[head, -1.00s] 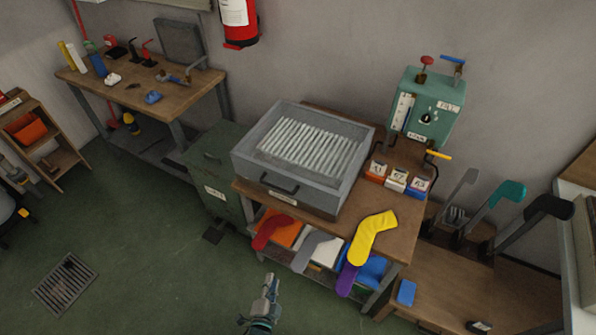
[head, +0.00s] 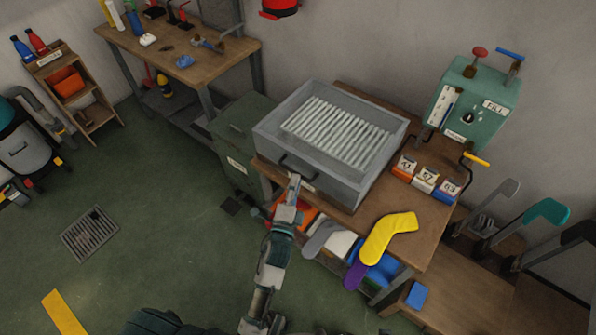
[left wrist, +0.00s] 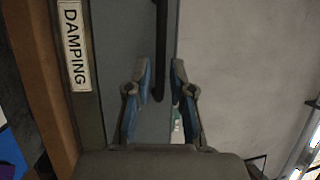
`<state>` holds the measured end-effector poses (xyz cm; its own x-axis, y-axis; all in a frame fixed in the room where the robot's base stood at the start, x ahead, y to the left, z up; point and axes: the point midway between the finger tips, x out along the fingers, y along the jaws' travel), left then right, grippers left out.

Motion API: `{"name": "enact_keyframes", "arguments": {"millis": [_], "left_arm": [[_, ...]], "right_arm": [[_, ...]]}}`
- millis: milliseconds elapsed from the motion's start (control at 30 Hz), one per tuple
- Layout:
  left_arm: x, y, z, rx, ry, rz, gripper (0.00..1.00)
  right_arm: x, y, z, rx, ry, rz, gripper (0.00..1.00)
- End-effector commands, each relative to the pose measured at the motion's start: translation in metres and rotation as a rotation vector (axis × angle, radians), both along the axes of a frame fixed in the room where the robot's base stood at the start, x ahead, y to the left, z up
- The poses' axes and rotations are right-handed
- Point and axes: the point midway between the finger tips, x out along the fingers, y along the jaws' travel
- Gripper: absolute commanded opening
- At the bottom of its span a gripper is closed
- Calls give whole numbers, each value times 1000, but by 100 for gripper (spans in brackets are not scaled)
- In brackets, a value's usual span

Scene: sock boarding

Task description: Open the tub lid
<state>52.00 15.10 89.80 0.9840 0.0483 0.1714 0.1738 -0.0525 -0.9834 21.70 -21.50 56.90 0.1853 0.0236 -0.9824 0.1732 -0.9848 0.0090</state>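The grey tub (head: 374,172) with white slats in its top stands on the wooden bench. A black bar handle (head: 284,162) is on its front. My left gripper (head: 294,180) is in front of the tub, close to this handle. In the left wrist view, the blue-padded fingers of the gripper (left wrist: 159,75) are apart, and the end of the black handle (left wrist: 159,40) shows between them with gaps at the sides. A white "DAMPING" label (left wrist: 74,45) is left of the handle. Whether the fingers touch the handle cannot be told. My right gripper is out of view.
Small labelled boxes (head: 425,180) and a green machine (head: 470,105) stand right of the tub. A green bin (head: 235,175) stands left.

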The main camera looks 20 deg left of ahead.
Motion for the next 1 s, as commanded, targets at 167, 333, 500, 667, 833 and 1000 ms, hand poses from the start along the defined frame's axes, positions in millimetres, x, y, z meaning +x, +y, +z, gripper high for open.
{"name": "enact_keyframes", "arguments": {"millis": [167,333,500,667,833,1000], "left_arm": [[28,6,4,-2,-1,1,22],[39,6,6,-3,0,1,22],[41,3,7,0,1,0,22],[40,0,7,2,1,0,10],[40,2,6,-1,1,-1,0],[40,2,6,-2,3,-3,0]], "right_arm": [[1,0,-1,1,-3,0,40],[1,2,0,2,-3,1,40],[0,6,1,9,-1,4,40],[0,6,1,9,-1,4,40],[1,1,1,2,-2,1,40],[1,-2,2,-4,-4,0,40]]}}
